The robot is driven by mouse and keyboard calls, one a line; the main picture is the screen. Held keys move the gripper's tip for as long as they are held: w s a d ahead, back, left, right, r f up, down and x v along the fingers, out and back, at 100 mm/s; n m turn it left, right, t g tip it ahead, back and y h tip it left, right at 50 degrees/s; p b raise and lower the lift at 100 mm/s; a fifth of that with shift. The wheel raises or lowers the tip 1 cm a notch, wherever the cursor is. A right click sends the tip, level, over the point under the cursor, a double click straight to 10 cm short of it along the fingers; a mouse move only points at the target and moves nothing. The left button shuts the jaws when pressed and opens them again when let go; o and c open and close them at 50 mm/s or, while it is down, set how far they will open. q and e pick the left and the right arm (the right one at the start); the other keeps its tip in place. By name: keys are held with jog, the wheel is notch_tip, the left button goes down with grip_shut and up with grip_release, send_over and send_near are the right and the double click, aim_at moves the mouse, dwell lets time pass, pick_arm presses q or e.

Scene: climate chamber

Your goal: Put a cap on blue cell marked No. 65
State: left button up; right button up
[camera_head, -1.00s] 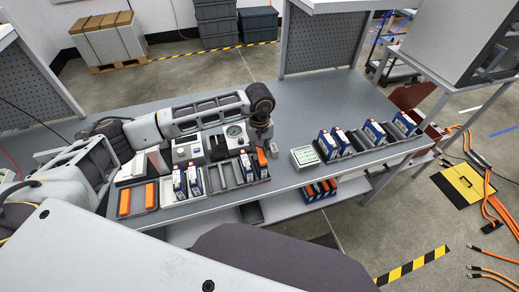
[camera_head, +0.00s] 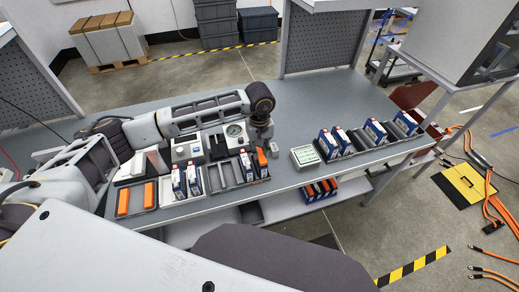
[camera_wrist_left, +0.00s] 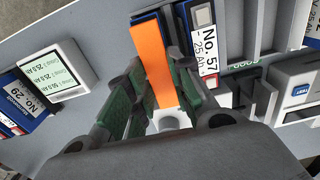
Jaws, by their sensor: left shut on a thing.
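My left gripper (camera_wrist_left: 153,95) is shut on an orange cap (camera_wrist_left: 153,60); its green pads press on both sides of the cap. Blue cell surface (camera_wrist_left: 178,22) shows beside the cap, so the cap is over or on a blue cell, but I cannot tell whether it is seated. That cell's number is hidden. A blue cell marked No. 57 (camera_wrist_left: 206,42) stands next to it. In the head view the gripper (camera_head: 262,140) is at the right end of a rack, with the orange cap (camera_head: 262,157) below it. My right gripper is not in view.
Several orange caps lie in a tray (camera_head: 152,206) at the left. Blue cells (camera_head: 187,180) stand in racks. A small screen (camera_head: 305,156) and another rack of cells stand to the right; the bench (camera_head: 295,110) behind is clear.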

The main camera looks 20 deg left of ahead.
pick_arm(q)
jog(key=shift+b, duration=0.35)
dwell(0.5)
dwell(0.3)
jog(key=o, duration=0.8)
jog(key=shift+o, duration=1.3)
jog(key=shift+r, duration=0.2)
jog(key=shift+r+p, duration=1.15)
jog(key=shift+r, duration=2.4)
